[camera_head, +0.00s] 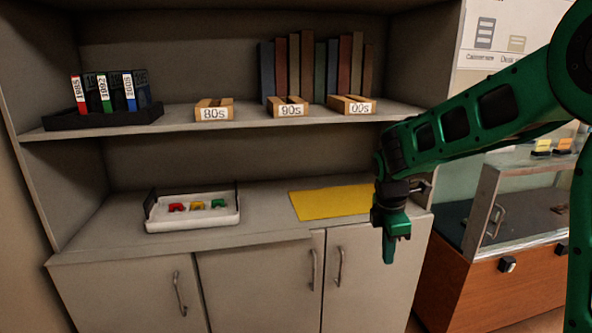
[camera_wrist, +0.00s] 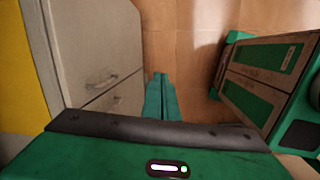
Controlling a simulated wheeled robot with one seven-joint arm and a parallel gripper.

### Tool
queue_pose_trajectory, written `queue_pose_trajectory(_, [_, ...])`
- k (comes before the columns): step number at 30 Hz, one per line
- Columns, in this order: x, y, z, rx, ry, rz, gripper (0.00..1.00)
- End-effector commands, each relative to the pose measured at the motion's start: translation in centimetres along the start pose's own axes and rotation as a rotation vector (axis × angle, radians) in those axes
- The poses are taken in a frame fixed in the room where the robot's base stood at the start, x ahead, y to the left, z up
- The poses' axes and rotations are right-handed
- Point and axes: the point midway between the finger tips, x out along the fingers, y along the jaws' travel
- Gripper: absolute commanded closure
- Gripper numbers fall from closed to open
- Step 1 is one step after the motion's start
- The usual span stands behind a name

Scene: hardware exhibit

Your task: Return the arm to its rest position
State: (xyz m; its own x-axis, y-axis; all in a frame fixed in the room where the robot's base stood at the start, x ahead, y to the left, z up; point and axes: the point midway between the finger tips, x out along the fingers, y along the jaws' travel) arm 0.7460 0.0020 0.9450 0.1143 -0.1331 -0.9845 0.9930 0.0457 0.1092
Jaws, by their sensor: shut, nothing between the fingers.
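My green arm reaches in from the right in the head view. My gripper (camera_head: 389,255) hangs pointing down in front of the right end of the cabinet counter (camera_head: 265,228). Its fingers are together with nothing between them. In the wrist view the closed green fingers of my gripper (camera_wrist: 160,82) point at the brown floor (camera_wrist: 175,40), beside the cabinet doors (camera_wrist: 95,60).
A yellow mat (camera_head: 330,203) lies on the counter just left of my gripper. A white tray (camera_head: 190,214) holds small red, yellow and green pieces. Labelled wooden holders (camera_head: 214,113), books and a black binder rack (camera_head: 105,118) stand on the shelf. A glass display case (camera_head: 510,205) stands at right.

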Motion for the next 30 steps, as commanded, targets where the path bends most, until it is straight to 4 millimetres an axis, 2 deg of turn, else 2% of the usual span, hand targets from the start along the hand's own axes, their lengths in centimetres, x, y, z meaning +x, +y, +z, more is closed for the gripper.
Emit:
queue_pose_trajectory(1, [-0.8,-1.8,2.7,0.139,0.003,-0.010,1.00])
queue_pose_trajectory(6, [-2.7,-8.5,9.6,0.630,0.006,-0.055,1.00])
queue_pose_trajectory(9, [-3.5,-13.0,12.8,0.918,0.004,-0.083,1.00])
queue_pose_trajectory(12, [-4.1,-17.7,15.0,1.203,0.000,-0.111,1.00])
queue_pose_trajectory(18, [-4.5,-26.5,17.0,1.737,-0.014,-0.170,1.00])
queue_pose_trajectory(21, [-4.5,-29.8,17.1,1.937,-0.024,-0.196,1.00])
queue_pose_trajectory(25, [-4.3,-32.2,16.9,2.099,-0.033,-0.218,1.00])
queue_pose_trajectory(30, [-4.2,-33.0,16.8,2.155,-0.039,-0.227,1.00])
